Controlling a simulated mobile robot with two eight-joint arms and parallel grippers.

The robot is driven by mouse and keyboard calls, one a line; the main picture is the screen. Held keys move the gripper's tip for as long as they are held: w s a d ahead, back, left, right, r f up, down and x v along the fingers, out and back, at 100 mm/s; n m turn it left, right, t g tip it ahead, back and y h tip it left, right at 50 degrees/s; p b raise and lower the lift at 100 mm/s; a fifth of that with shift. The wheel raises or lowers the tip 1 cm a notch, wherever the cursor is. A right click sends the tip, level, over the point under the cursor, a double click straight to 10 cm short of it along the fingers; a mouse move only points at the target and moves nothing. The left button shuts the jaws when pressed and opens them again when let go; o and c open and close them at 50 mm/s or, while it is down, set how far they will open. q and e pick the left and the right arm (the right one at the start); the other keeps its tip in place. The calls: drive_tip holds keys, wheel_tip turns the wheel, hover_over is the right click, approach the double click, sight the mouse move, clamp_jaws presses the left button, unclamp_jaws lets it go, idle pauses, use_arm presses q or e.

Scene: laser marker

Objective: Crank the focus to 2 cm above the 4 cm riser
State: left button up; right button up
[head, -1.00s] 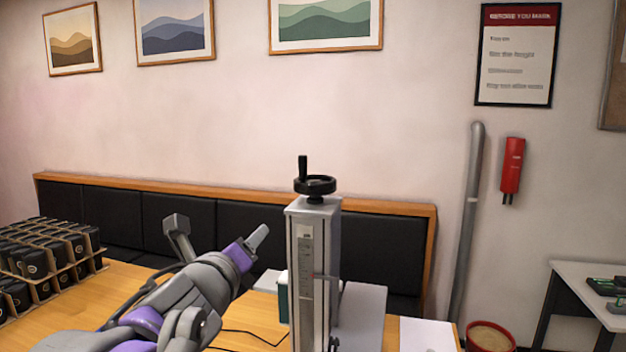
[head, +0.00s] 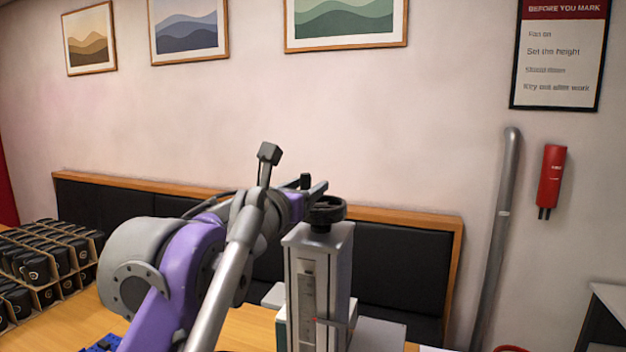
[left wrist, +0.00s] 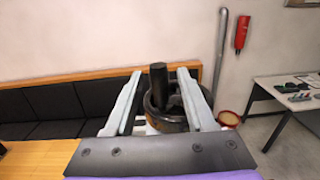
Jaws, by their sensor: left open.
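The laser marker's grey column (head: 318,285) stands upright on the table, with a scale on its front face. A black crank wheel (head: 327,212) sits on its top. My left gripper (head: 318,187) is open at the crank, coming from the left. In the left wrist view the crank's upright black handle (left wrist: 159,84) stands between the two open fingers of the gripper (left wrist: 158,80), with the wheel (left wrist: 165,118) below. I cannot tell whether a finger touches it. The riser is not clearly visible. My right gripper is not in view.
Divided trays of black items (head: 45,265) stand at the left of the wooden table. A black padded bench back (head: 400,265) runs along the wall. A grey pipe (head: 498,240) rises at the right. A side table (left wrist: 295,95) shows in the left wrist view.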

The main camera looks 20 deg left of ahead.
use_arm(q)
drive_tip(key=shift+w, duration=1.55)
clamp_jaws()
